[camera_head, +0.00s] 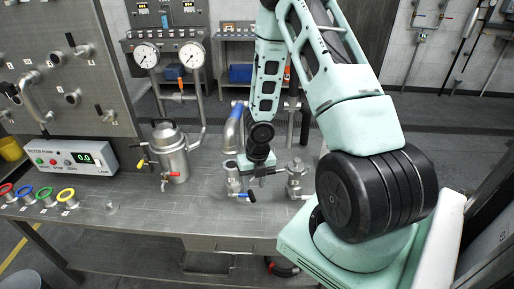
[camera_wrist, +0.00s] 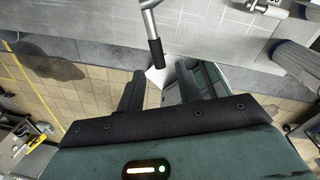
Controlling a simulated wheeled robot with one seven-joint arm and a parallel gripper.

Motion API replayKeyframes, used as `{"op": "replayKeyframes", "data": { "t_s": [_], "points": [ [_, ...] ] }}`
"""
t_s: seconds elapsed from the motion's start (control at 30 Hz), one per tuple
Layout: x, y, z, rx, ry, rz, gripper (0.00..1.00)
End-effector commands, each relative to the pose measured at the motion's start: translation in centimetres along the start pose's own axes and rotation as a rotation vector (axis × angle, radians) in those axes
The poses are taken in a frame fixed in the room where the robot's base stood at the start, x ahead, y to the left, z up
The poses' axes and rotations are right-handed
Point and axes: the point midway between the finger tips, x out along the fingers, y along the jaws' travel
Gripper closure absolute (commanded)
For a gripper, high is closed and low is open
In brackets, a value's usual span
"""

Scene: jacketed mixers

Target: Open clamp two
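My gripper (camera_head: 258,176) is low over the bench, among the pipe fittings, in the head view. In the wrist view my gripper (camera_wrist: 160,72) has its two dark fingers spread apart. A metal lever with a black grip (camera_wrist: 156,50) reaches down between the fingertips, with gaps visible on both sides. I cannot tell whether this lever belongs to clamp two, and no clamp number is readable. In the head view, a fitting with a blue lever (camera_head: 243,196) stands just left of my gripper. Another metal fitting (camera_head: 295,180) stands to its right. My arm hides part of this area.
A steel jacketed vessel (camera_head: 171,153) stands on the bench (camera_head: 130,215) to the left. A white control box (camera_head: 71,158) and several coloured rings (camera_head: 67,196) are farther left. Two gauges (camera_head: 147,55) rise behind. The bench's front left is mostly clear.

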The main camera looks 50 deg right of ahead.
Motion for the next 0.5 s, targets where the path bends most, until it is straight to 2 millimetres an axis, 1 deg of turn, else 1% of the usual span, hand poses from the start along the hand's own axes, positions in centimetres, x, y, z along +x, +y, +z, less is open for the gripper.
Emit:
{"op": "replayKeyframes", "data": {
  "t_s": [0.03,0.17,0.4,0.47,0.5],
  "points": [
    [-1.9,0.0,0.1,0.003,-0.001,0.002,0.65],
    [-4.4,0.0,0.1,0.004,-0.003,0.001,0.65],
    [-9.6,-0.1,0.1,0.005,-0.005,0.000,0.65],
    [-10.7,-0.1,0.1,0.004,-0.004,0.000,0.65],
    [-10.6,-0.1,0.1,0.005,-0.004,-0.001,0.65]
  ]
}}
